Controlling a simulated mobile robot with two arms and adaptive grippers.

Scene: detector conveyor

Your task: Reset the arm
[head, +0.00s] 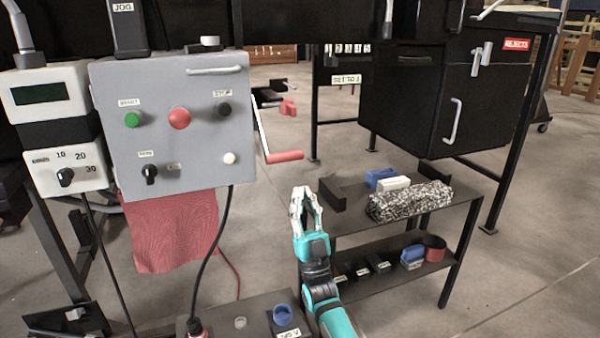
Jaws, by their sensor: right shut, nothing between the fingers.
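My right gripper (306,212) is in the head view, on a teal arm that comes up from the bottom centre. Its fingertips point up and are shut, with nothing held between them. It is in the air in front of the left end of the dark side shelf (343,222), below the red-handled lever (284,157). I cannot tell its exact gap to the shelf. My left gripper is not in view.
A grey control box (200,85) with a green, a red and a black button stands at left. A speckled block (410,202) and blue and white pieces lie on the shelf. A black cabinet (410,105) is behind. Floor is clear at right.

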